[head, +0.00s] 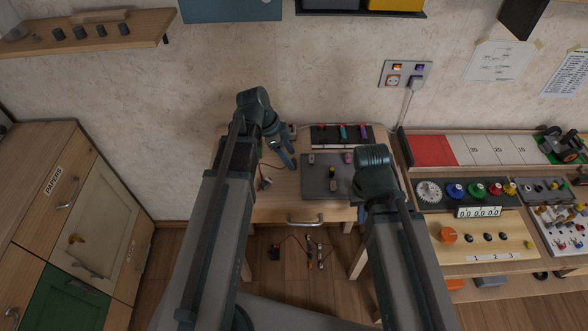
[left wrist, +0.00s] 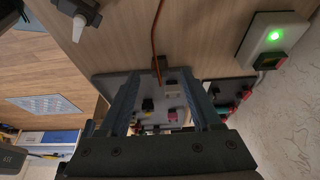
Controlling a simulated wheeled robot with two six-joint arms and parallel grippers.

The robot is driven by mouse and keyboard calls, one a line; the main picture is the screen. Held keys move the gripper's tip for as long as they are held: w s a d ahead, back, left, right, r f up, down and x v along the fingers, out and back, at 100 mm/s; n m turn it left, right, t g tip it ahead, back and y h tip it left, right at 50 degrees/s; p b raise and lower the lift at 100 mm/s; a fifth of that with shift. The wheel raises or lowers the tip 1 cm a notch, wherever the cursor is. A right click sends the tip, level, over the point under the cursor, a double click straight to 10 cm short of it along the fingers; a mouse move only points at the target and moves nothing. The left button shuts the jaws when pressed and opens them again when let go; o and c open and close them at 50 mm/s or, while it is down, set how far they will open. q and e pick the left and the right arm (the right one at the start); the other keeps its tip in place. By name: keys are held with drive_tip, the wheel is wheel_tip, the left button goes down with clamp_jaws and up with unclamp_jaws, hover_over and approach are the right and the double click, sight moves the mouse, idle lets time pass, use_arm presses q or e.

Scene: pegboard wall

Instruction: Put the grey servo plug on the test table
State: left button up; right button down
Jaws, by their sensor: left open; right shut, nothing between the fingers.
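My left gripper (head: 288,162) is open and empty above the left part of the small wooden table (head: 285,206). Its two fingers (left wrist: 160,88) also show in the left wrist view, with the dark grey mat (head: 318,189) beyond them. On the mat are a small grey piece (head: 311,159), a yellow and black piece (head: 332,173) and a pink piece (head: 348,157). I cannot tell whether the grey piece is the servo plug. Cabled pieces (head: 310,248) lie on the floor below, too small to identify. My right arm reaches over the mat's right side; its gripper is hidden.
A dark tray (head: 341,144) with coloured items stands at the table's back. A cabled piece (head: 264,183) lies at its left. A box with a green light (left wrist: 273,37) shows in the left wrist view. A workbench (head: 478,213) with knobs stands right.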

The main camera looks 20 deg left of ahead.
use_arm(q)
drive_tip(key=b+x, duration=0.1)
drive_tip(key=x, duration=0.1)
drive_tip(key=shift+f, duration=0.3)
drive_tip(key=shift+r, duration=0.1)
clamp_jaws()
